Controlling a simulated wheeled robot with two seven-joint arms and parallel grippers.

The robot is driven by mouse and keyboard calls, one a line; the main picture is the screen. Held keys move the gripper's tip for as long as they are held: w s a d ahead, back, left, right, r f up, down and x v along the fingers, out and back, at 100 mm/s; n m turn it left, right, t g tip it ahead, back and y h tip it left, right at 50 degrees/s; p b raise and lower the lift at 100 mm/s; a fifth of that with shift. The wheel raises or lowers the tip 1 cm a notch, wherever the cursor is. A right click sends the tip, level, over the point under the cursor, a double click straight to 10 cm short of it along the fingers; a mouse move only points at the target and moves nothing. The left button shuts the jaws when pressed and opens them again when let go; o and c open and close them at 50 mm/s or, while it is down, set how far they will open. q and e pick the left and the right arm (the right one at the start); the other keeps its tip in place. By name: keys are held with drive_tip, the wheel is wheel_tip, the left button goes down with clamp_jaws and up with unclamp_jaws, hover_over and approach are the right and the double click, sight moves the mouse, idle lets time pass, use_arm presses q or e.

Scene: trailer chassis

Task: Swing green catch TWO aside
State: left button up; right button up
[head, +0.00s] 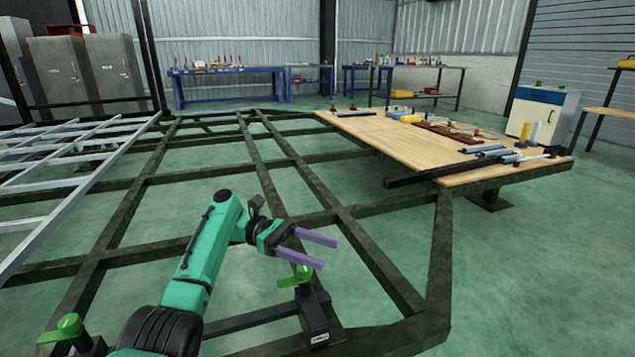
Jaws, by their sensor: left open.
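My left gripper (328,254) reaches in from the lower left, with its two purple fingers apart and nothing between them. A green catch (297,277) sits just below the fingers, on top of a black post (313,315) with a small white label too small to read. I cannot tell whether the lower finger touches this catch. A second green catch (68,328) is at the lower left, on another dark mount. I cannot tell from the labels which one is number TWO. My right gripper is out of view.
The dark chassis frame (360,247) spreads around the arm, with open green floor between its beams. A wooden table (400,140) with tools and bars stands at the right. A dark bar (425,175) lies on its near edge. Workbenches and lockers line the back.

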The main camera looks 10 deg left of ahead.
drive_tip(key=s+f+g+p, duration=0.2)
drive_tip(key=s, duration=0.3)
use_arm(q)
wheel_tip(320, 180, up, 14)
drive_tip(key=p, duration=0.4)
drive_tip(key=shift+p, duration=0.35)
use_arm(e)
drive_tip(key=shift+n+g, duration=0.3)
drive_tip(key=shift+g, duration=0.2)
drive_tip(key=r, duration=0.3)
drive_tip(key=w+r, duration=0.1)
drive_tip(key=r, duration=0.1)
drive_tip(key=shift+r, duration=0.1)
use_arm(q)
drive_tip(key=shift+r, duration=0.1)
